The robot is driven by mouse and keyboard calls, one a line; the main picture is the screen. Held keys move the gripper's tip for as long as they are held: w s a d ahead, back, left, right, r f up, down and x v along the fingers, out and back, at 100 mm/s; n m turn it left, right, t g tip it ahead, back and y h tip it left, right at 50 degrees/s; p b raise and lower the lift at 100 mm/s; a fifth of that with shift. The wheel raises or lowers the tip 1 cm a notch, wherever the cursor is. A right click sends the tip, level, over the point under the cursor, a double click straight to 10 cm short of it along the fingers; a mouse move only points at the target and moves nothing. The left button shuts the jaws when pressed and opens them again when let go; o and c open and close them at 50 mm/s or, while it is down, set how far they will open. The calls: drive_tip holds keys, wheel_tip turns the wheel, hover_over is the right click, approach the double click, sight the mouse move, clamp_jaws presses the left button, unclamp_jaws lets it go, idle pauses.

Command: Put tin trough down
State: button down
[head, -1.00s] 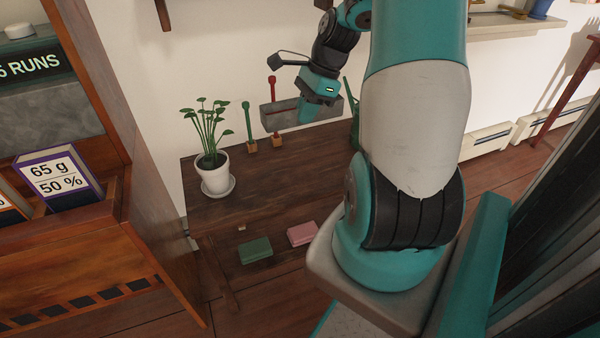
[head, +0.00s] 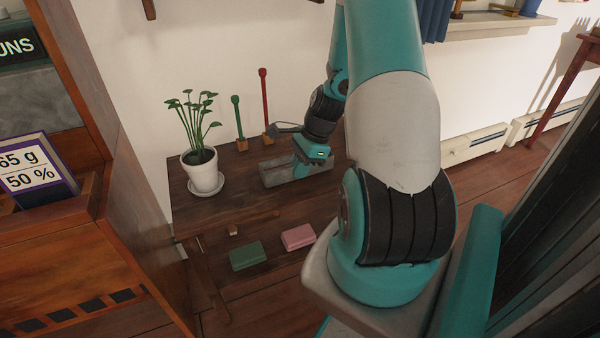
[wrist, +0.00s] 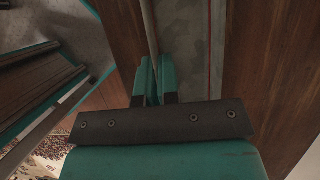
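The tin trough (head: 280,176) is a long grey open box, at the wooden table's top near its back. It lies level, and I cannot tell whether its base touches the wood. My gripper (head: 304,167) reaches down to the trough's near long side. In the wrist view, the teal fingers of my gripper (wrist: 155,82) are close together with the trough's thin rim between them. The trough's grey inside (wrist: 190,40) shows beyond them, with a thin red line along it.
A potted plant (head: 203,171) on a saucer stands left of the trough. A green stake (head: 239,120) and a red stake (head: 265,100) stand behind it in wooden blocks. A green box (head: 246,256) and a pink box (head: 298,237) lie lower, nearer me. Bare table (head: 225,207) shows in front.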

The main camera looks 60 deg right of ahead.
drive_tip(key=shift+f, duration=0.2)
drive_tip(key=c, duration=1.4)
unclamp_jaws()
drive_tip(key=shift+o, duration=0.2)
drive_tip(key=shift+r, duration=0.15)
drive_tip(key=p+v, duration=0.4)
drive_tip(key=v, duration=0.8)
drive_tip(key=shift+s+p, duration=0.1)
drive_tip(key=shift+p, duration=0.2)
drive_tip(key=w+a+r+n, duration=0.2)
drive_tip(key=a+r+n, duration=0.1)
drive_tip(key=a+n, duration=0.3)
drive_tip(key=w+a+r+n+g, duration=0.15)
drive_tip(key=a+r+n, duration=0.25)
drive_tip(key=a, duration=0.5)
drive_tip(key=w+a+r+n+t, duration=0.1)
drive_tip(key=w+a+r+n, duration=0.15)
drive_tip(key=a+n, duration=0.35)
drive_tip(key=s+a+r+n+g, duration=0.1)
drive_tip(key=s+a+r+n, duration=0.2)
drive_tip(key=s+a+n, duration=0.3)
drive_tip(key=s+a+r+n, duration=0.3)
drive_tip(key=s+a+n, duration=0.4)
drive_tip(key=a, duration=0.5)
drive_tip(key=n, duration=0.2)
drive_tip(key=shift+s+r+n+g, duration=0.25)
drive_tip(key=shift+s+n+g, duration=0.05)
drive_tip(key=shift+g, duration=0.05)
